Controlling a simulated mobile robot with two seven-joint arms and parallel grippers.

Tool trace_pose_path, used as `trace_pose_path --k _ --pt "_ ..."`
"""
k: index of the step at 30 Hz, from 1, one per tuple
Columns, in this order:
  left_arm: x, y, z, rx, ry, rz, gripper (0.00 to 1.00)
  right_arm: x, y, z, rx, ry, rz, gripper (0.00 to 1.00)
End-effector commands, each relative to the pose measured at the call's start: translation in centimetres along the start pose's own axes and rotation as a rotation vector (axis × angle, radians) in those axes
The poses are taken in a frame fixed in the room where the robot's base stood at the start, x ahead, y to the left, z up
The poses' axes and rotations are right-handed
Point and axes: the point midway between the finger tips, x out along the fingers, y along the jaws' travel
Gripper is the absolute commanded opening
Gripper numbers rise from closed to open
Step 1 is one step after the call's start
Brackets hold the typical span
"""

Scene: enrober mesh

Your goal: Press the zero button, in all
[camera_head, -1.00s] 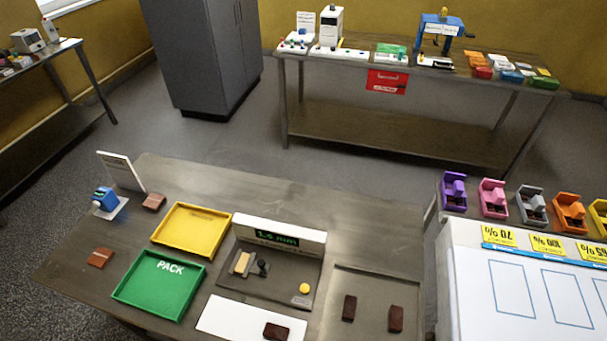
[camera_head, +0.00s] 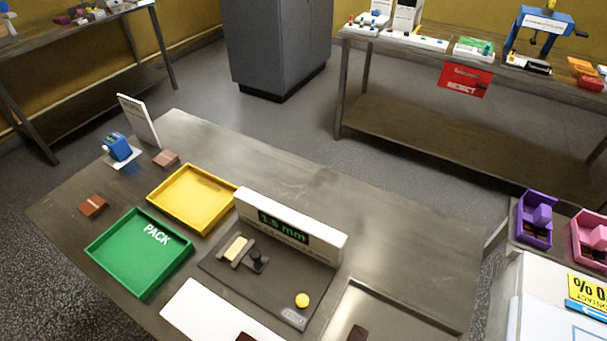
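A thickness gauge with a dark base plate (camera_head: 222,260) stands on the near steel table. A round yellow button (camera_head: 302,300) sits at the right front of that plate, beside a small grey label (camera_head: 293,317) too blurred to read surely. The white display housing (camera_head: 325,243) behind it shows green digits (camera_head: 283,228), which look like 1.5 or 1.6 mm. A tan block (camera_head: 236,249) and a black knob (camera_head: 256,260) are at the plate's left. Nothing touches the button. Neither of my grippers is in view.
A yellow tray (camera_head: 192,226) and a green PACK tray (camera_head: 112,276) stand left of the gauge. A white mat (camera_head: 205,309) lies in front, with a brown piece at the lower picture edge. The table (camera_head: 415,255) right of the display is bare.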

Motion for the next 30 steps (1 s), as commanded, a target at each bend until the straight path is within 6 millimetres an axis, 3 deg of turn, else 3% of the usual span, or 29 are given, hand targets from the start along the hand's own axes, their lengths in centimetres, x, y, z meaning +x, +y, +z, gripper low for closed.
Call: trace_pose_path --k 2,13,30 --pt "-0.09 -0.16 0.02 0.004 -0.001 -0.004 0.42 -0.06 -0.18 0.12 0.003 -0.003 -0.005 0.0" --pt "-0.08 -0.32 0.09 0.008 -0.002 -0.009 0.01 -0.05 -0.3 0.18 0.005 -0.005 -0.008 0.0" --pt "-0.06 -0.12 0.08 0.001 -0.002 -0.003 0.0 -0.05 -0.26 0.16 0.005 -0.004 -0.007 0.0"
